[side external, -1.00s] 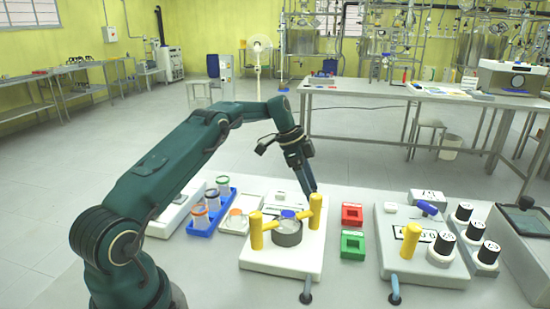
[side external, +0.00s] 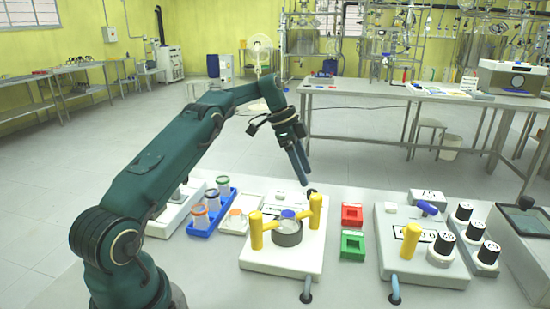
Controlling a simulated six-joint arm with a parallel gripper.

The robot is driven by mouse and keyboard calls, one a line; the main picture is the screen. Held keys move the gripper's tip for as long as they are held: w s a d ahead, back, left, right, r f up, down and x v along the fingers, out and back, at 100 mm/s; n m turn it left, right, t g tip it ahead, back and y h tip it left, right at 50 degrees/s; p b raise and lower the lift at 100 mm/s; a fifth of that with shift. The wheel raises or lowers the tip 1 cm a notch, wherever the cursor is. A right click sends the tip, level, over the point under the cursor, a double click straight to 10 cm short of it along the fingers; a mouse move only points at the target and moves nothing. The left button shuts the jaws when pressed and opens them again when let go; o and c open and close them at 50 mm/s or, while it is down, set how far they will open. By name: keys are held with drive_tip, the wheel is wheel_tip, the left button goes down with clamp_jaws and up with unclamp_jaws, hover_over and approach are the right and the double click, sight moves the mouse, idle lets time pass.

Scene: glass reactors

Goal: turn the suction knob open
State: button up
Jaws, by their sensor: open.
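My gripper (side external: 303,182) hangs pointing down above the back right of a white station (side external: 262,258). Its two dark fingers show apart, with nothing seen between them. The station carries two upright yellow handles, a left one (side external: 256,232) and a right one (side external: 315,210). A grey round vessel (side external: 288,236) with a blue-topped part (side external: 288,214) stands between them. A small black part (side external: 311,193) shows at the station's back edge, just below the fingertips and apart from them. I cannot tell which part is the suction knob or how it is turned.
A blue rack (side external: 213,222) with several capped tubes stands left of the station. A red block (side external: 352,214) and a green block (side external: 353,244) lie to its right.

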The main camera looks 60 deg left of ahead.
sight(312, 191)
drive_tip(key=n, duration=0.1)
drive_tip(key=n+y, duration=0.1)
drive_tip(key=n, duration=0.1)
drive_tip(key=d+n, duration=0.1)
drive_tip(key=n, duration=0.1)
drive_tip(key=shift+f+g+y, duration=0.35)
drive_tip(key=shift+g+y, duration=0.05)
drive_tip(key=n, duration=0.2)
drive_tip(key=n+y, duration=0.1)
drive_tip(key=n, duration=0.1)
drive_tip(key=shift+d+f+y, duration=0.1)
drive_tip(key=shift+d+y, duration=0.2)
drive_tip(key=shift+d, duration=0.1)
drive_tip(key=n, duration=0.2)
drive_tip(key=n+y, duration=0.1)
drive_tip(key=shift+d+n, duration=0.35)
drive_tip(key=shift+n, duration=0.05)
drive_tip(key=n, duration=0.1)
drive_tip(key=n+y, duration=0.1)
drive_tip(key=n, duration=0.1)
drive_tip(key=d+n, duration=0.1)
drive_tip(key=shift+r+n+t+y, duration=0.3)
drive_tip(key=shift+r+t+y, duration=0.1)
drive_tip(key=shift+w+f+n, duration=0.1)
drive_tip(key=shift+f+n, duration=0.2)
drive_tip(key=shift+x, duration=2.25)
drive_tip(key=shift+a, duration=0.1)
drive_tip(key=shift+r, duration=0.1)
clamp_jaws()
